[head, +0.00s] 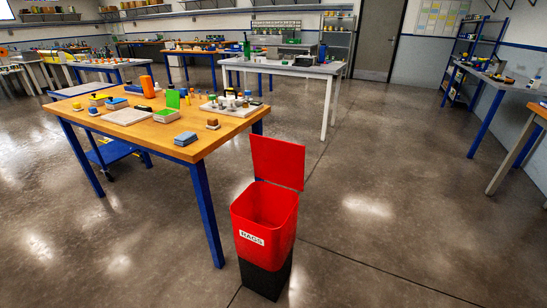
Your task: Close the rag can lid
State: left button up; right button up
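The rag can (262,240) stands upright on the floor in the lower middle of the head view. It is red with a black base and carries a white "RAGS" label. Its red lid (277,162) is open and stands raised at the back of the can. The can's mouth is uncovered, and the part of its inside that shows is red and looks empty; its bottom is hidden. Neither of my grippers is in view.
A wooden-topped workbench (153,136) with blue legs and several small items stands just left of the can. A grey-topped table (285,68) is behind. A blue shelf (472,55) and benches line the right. The floor (390,210) right of the can is clear.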

aim_at(280, 162)
jog(key=i+l+u, duration=0.2)
jog(key=l, duration=0.2)
jog(key=l+u, duration=0.25)
jog(key=i+l+u, duration=0.2)
jog(key=l, duration=0.35)
jog(key=i+l+u, duration=0.1)
jog(key=l+u, duration=0.2)
jog(key=l, duration=0.25)
jog(key=l+u, duration=0.3)
jog(key=l, duration=0.25)
jog(key=i+l+u, duration=0.25)
jog(key=l, duration=0.25)
jog(key=l+u, duration=0.25)
jog(key=l, duration=0.25)
jog(key=i+l+u, duration=0.25)
jog(key=l+u, duration=0.25)
jog(key=l, duration=0.2)
jog(key=i+l+u, duration=0.2)
jog(key=l, duration=0.2)
jog(key=l+u, duration=0.25)
jog(key=k+l, duration=0.05)
jog(key=l, duration=0.05)
